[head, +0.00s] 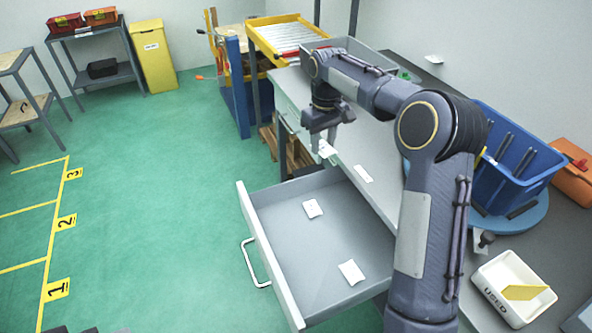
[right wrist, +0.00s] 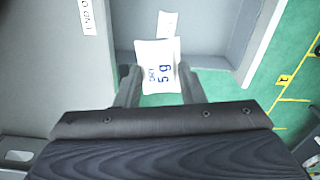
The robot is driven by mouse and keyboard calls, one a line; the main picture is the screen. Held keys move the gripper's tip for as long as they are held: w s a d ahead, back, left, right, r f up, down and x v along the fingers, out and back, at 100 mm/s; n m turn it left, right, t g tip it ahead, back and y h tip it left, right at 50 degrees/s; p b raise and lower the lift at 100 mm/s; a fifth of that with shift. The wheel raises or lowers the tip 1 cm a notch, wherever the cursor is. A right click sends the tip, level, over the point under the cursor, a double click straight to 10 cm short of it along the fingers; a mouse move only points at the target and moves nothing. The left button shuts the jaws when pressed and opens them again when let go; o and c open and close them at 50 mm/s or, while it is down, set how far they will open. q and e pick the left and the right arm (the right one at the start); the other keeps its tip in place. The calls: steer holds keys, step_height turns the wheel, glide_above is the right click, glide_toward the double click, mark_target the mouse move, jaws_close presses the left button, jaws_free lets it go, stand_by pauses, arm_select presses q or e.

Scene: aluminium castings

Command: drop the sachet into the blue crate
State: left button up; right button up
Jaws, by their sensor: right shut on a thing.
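My right gripper (head: 318,143) is shut on a small white sachet (head: 327,150), held above the far edge of the open drawer. In the right wrist view the sachet (right wrist: 158,66), printed "5 g", stands between the fingers (right wrist: 157,88). The blue crate (head: 527,187) stands on the bench at the right, on a round blue base, with dark slot-like bars inside. My right arm passes in front of its left side. The gripper is well to the left of the crate. My left gripper is not in view.
The open grey drawer (head: 262,226) holds two white packets (head: 313,208). A white label or packet (head: 363,173) lies on the bench by the drawer.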

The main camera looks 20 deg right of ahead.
steer(key=d+r+p, duration=0.4)
steer(key=d+r, duration=0.1)
steer(key=d, duration=0.7)
steer(key=d+r+p, duration=0.4)
steer(key=d, duration=0.8)
steer(key=s+d+r+m+p, duration=0.1)
steer(key=s+d+r+p, duration=0.15)
steer(key=s+d, duration=0.65)
steer(key=s+d+r+m+p, duration=0.1)
steer(key=s+d+p, duration=0.3)
steer(key=s+d, duration=0.45)
steer(key=shift+w+d+f, duration=0.2)
steer(key=shift+d+f, duration=0.05)
steer(key=shift+f, duration=0.65)
steer(key=shift+w+d+f, duration=0.25)
steer(key=shift+f, duration=0.65)
steer(key=shift+w+d+f, duration=0.2)
steer(key=shift+d+f, duration=0.05)
steer(key=shift+f, duration=0.65)
steer(key=o, duration=1)
steer(key=shift+o, duration=0.2)
